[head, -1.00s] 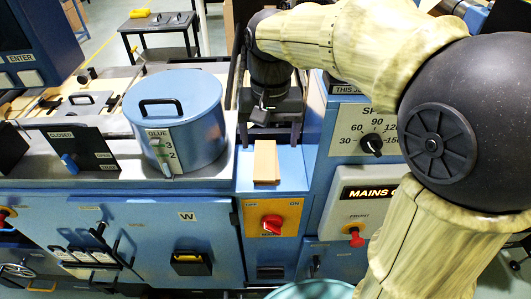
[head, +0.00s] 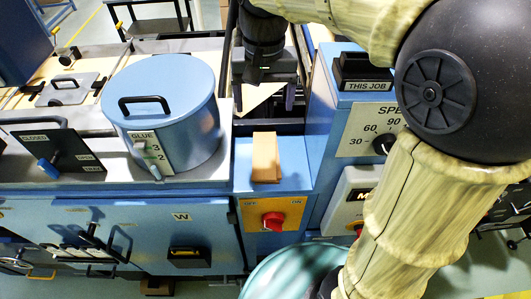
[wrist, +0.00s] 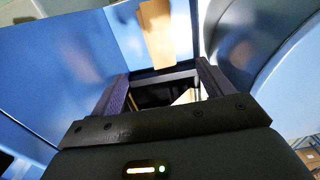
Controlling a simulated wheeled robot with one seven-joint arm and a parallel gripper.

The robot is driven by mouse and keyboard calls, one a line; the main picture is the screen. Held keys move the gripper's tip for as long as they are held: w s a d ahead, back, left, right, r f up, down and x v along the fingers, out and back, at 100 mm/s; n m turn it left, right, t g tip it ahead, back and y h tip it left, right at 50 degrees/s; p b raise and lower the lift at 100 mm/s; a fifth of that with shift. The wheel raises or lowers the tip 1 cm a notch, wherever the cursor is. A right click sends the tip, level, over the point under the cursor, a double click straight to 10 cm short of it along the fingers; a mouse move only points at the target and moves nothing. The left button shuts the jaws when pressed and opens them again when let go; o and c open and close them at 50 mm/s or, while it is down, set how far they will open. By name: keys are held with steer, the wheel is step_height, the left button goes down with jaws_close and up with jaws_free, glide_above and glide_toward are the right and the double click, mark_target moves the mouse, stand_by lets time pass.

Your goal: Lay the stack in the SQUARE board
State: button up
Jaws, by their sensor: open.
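A tan stack (head: 265,158), like folded kraft paper or card, lies on a small blue ledge (head: 292,160) above the red switch. It also shows in the wrist view (wrist: 157,35), beyond my fingers. My gripper (head: 264,97) is open and empty, behind the stack and apart from it in the head view. In the wrist view my gripper (wrist: 163,85) shows two spread dark fingers with nothing between them but a dark gap and a pale sheet beyond. I cannot read a SQUARE label on any board.
A blue glue pot (head: 165,115) with a black handle stands left of the ledge. A speed panel (head: 365,130) and a "THIS JOB" holder (head: 365,72) rise on the right. A red switch (head: 273,221) sits below the ledge. A pale round top (head: 285,275) is at the front.

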steer(key=shift+f, duration=0.1)
steer(key=p, duration=0.3)
glide_above(266, 152)
steer(key=f, duration=1.2)
steer(key=shift+s+a, duration=0.15)
steer(key=shift+a, duration=0.05)
steer(key=shift+d+f+p, duration=0.1)
steer(key=shift+f+p, duration=0.25)
steer(key=shift+f, duration=0.3)
step_height(266, 152, down, 4)
steer(key=shift+p, duration=0.6)
